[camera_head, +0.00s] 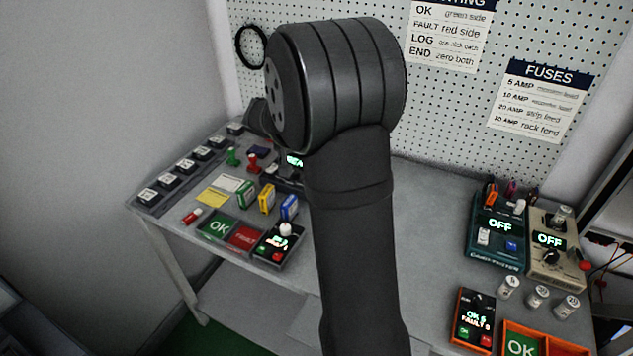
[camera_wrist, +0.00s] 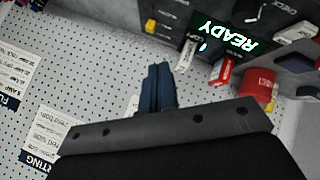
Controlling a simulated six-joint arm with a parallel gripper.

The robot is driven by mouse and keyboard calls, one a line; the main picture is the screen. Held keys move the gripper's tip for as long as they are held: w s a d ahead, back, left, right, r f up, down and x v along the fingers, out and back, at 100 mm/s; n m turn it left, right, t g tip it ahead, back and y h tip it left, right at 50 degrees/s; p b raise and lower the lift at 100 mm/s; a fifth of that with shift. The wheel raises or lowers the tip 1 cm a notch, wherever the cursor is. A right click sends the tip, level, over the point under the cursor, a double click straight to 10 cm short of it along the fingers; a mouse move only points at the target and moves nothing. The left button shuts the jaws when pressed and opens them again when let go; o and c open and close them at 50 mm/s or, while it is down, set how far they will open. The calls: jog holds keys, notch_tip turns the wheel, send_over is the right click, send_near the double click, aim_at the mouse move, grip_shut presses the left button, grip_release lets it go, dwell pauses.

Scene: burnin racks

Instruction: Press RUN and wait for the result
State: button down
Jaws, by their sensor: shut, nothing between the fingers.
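A dark device with a lit green READY display (camera_wrist: 235,40) fills the upper right of the wrist view, its lettering upside down. In the head view, part of the same lit display (camera_head: 294,161) shows at the left edge of my arm, which hides the rest. My gripper (camera_wrist: 160,68) shows in the wrist view with its dark blue fingers together and empty, left of the display. Its fingertips are hidden behind my arm in the head view. I cannot make out a button marked RUN. A red rounded part (camera_wrist: 258,82) shows below the display in the wrist view.
Green OK (camera_head: 217,227) and red FAULT (camera_head: 246,237) pads lie at the left front of the bench. Green (camera_head: 232,157) and red (camera_head: 253,164) stamps stand behind them. Two testers reading OFF, teal (camera_head: 497,232) and beige (camera_head: 553,246), stand right. A pegboard (camera_head: 440,110) closes the back.

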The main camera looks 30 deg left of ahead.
jog(key=shift+f, duration=0.1)
jog(key=shift+f, duration=4.3)
jog(key=shift+f, duration=0.1)
jog(key=shift+f, duration=0.35)
jog(key=shift+f, duration=0.45)
jog(key=shift+r, duration=0.9)
jog(key=shift+r, duration=2.5)
